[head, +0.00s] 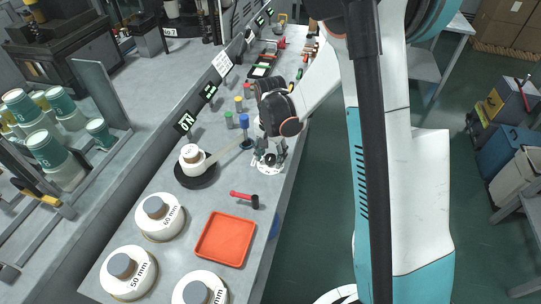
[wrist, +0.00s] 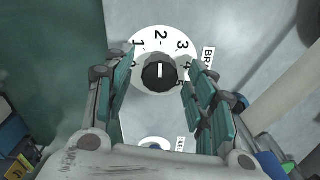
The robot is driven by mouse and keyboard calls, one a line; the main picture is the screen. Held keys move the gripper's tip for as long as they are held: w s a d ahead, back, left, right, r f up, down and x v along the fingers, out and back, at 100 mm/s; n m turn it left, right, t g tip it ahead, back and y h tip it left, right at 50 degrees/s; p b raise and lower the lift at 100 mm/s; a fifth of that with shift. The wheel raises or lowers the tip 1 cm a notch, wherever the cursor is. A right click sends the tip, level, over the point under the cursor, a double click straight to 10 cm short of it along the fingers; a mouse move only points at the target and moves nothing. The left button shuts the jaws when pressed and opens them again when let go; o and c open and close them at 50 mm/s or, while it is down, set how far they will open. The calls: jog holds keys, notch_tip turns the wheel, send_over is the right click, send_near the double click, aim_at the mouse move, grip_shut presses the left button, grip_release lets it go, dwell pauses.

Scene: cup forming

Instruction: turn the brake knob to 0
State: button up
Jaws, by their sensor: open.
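The brake knob (wrist: 158,76) is a round black knob on a white dial (wrist: 160,34) with numbers around it, in the wrist view. Its white mark points up the picture, toward the 2. The label beside the dial, starting "BR", is partly hidden by a finger. My gripper (wrist: 159,84) is open, with one teal-padded finger on each side of the knob; I cannot tell whether either touches it. In the head view my gripper (head: 269,152) is low over the white dial on the bench, and the knob is mostly hidden there.
A second dial (wrist: 158,143) lies just below the knob in the wrist view, partly cut off by my gripper. On the bench are a red tray (head: 226,239), a red-handled hammer (head: 245,199), a black round base with a white piece (head: 194,167), and several labelled white discs.

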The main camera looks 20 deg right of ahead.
jog(key=c, duration=1.1)
jog(key=shift+n, duration=0.3)
jog(key=n+b, duration=0.1)
jog(key=n, duration=0.8)
jog(key=shift+b, duration=0.4)
jog(key=n, duration=0.4)
jog(key=shift+n+b, duration=0.4)
jog(key=shift+n, duration=1.7)
